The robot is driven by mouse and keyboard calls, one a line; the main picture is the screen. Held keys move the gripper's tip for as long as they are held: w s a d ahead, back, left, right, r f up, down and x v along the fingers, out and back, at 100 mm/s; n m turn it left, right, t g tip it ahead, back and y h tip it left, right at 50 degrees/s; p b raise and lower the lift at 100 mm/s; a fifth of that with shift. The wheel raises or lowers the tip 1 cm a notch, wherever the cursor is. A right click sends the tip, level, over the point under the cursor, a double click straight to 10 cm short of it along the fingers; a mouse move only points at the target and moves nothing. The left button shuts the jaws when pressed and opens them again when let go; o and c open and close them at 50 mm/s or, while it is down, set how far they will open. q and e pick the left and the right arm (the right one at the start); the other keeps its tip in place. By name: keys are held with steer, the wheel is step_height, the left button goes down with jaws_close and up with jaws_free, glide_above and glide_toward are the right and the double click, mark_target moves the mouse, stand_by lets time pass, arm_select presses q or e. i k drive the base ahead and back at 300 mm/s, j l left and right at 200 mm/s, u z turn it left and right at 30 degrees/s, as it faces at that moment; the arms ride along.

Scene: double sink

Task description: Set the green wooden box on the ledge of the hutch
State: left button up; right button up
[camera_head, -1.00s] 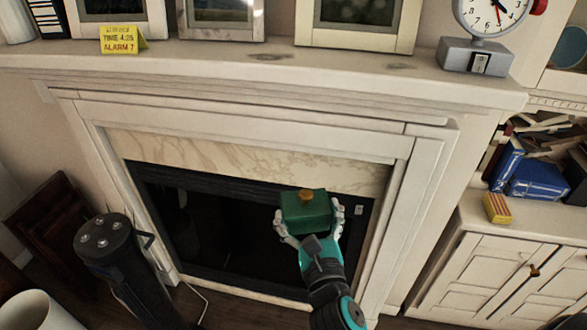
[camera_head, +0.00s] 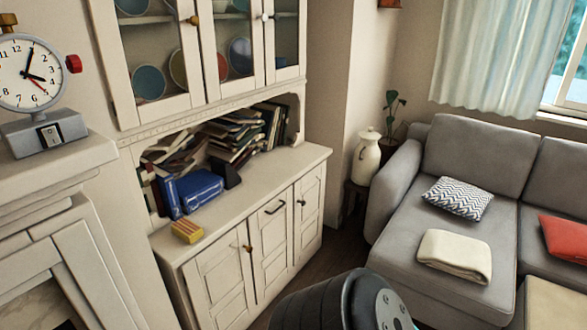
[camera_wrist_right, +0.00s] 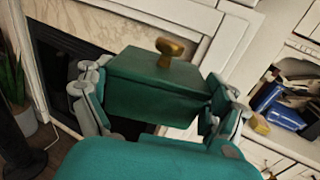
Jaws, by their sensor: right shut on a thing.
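In the right wrist view, the green wooden box (camera_wrist_right: 158,88) with a brass knob on its lid sits between the fingers of my right gripper (camera_wrist_right: 160,105), which is shut on it. The box looks roughly upright, with the fireplace behind it. Neither the box nor either gripper shows in the head view now. The hutch (camera_head: 250,235) stands in the middle of the head view, with glass-doored shelves above and cupboards below. Its ledge (camera_head: 265,178) is a pale counter, clear along its front and right part. My left gripper is not in view.
On the ledge, blue books (camera_head: 195,188), a heap of books (camera_head: 235,135) and a small yellow striped box (camera_head: 187,231) take up the left and back. The mantel with a clock (camera_head: 30,75) is at left. A grey sofa (camera_head: 450,230) stands at right.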

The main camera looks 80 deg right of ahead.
mark_target(219, 212)
steer(key=i+l+z, duration=0.15)
steer(key=l, duration=0.25)
steer(key=l+z, duration=0.15)
steer(key=l, duration=0.3)
steer(key=i+l+z, duration=0.15)
steer(key=l, duration=0.25)
steer(key=i+l+z, duration=0.15)
steer(key=l, duration=0.2)
steer(key=i+l+z, duration=0.15)
steer(key=l, duration=0.25)
steer(key=i+l, duration=0.15)
steer(key=l, duration=0.25)
